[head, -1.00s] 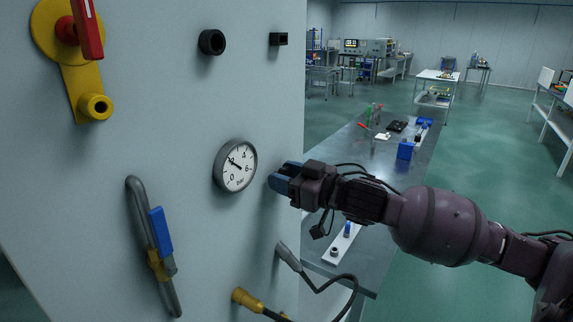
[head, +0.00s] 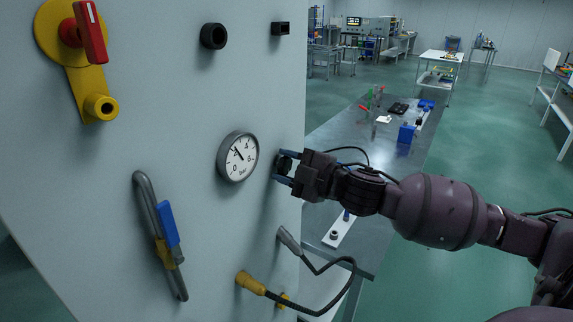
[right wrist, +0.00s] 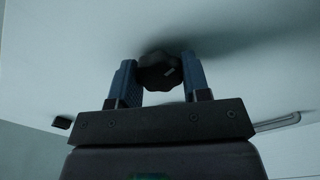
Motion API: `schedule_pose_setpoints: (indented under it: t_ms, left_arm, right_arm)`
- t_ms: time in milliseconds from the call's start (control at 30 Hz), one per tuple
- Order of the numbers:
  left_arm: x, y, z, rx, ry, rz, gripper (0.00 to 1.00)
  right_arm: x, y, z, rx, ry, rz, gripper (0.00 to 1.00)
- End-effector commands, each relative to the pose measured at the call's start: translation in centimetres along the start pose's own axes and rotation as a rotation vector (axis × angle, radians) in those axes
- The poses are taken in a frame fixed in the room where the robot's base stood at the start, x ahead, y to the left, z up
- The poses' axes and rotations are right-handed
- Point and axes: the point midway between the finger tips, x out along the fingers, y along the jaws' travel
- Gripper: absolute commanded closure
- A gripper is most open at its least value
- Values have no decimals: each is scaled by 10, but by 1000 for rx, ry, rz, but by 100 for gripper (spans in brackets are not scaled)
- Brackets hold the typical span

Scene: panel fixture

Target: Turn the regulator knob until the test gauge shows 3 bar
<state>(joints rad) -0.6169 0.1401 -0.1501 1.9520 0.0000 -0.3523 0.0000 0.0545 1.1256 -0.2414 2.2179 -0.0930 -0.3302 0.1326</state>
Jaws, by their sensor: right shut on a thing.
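The round test gauge (head: 238,156) is on the pale panel in the head view. Its needle points to the upper left, near the 2; the exact reading is too small to tell. My right gripper (head: 283,167) is shut on the knob, one blue finger on each side, as the right wrist view (right wrist: 160,82) also shows. My left gripper is out of view.
The panel (head: 120,160) also carries a red-handled yellow valve (head: 90,30), a blue-handled grey pipe (head: 168,226) and a yellow connector (head: 250,283) with a cable. A grey bench (head: 368,165) with small parts stands behind my right arm.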

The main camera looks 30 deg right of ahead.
Motion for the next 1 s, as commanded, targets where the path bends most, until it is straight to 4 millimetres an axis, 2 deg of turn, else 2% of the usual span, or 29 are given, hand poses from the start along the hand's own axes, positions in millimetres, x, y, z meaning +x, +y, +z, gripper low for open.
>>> schedule_pose_setpoints:
  t_ms: [600,1000]
  left_arm:
    - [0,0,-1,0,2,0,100]
    - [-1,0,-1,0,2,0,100]
  right_arm:
    - [0,-3,0,-579,1,-2,80]
    - [0,-4,1,-844,1,-2,80]
